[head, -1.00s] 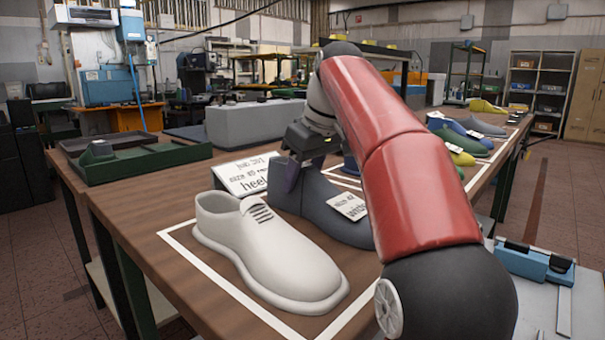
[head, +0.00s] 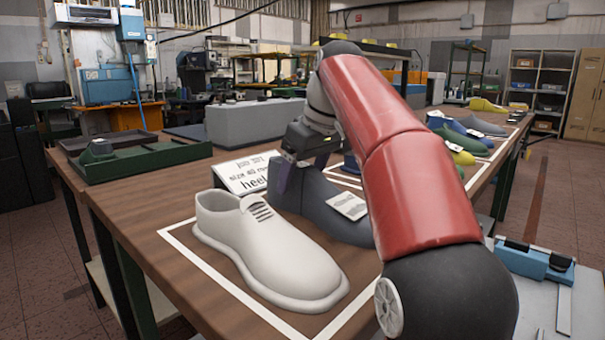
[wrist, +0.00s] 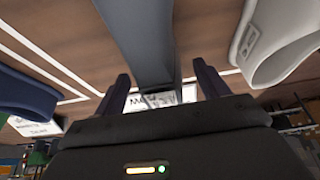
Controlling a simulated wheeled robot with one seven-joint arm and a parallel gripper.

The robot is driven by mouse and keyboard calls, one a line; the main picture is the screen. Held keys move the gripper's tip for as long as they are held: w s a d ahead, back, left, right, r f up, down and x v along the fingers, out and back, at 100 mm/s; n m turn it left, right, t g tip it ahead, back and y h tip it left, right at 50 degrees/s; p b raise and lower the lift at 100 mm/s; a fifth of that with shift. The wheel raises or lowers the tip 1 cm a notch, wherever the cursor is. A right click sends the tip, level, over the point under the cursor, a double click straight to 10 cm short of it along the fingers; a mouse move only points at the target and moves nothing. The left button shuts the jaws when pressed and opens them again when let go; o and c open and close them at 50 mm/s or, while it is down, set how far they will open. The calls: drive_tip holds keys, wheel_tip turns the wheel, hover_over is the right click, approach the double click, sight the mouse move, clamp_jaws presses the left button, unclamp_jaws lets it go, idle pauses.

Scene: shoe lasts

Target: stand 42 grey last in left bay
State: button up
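A dark grey last (head: 318,212) stands on the table behind a white shoe-shaped last (head: 255,240). My gripper (head: 300,178) is at the upright part of the grey last. In the wrist view the grey last (wrist: 145,40) runs between the two fingers of my gripper (wrist: 162,88), with a visible gap on each side. The gripper is open around it. The far side of the grey last is partly hidden by my arm. I cannot tell which marked area is the left bay.
A white outline (head: 185,243) surrounds the white last. A printed card (head: 245,175) stands behind it, and a small tag (head: 347,206) shows by the grey last. A green tray (head: 140,163) lies at the left. Several coloured lasts stand farther right.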

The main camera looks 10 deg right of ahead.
drive_tip(key=p+v, duration=0.2)
drive_tip(key=v, duration=0.3)
drive_tip(key=shift+r, duration=0.3)
drive_tip(key=shift+v, duration=1.1)
drive_tip(key=shift+s, duration=0.15)
drive_tip(key=shift+s, duration=0.1)
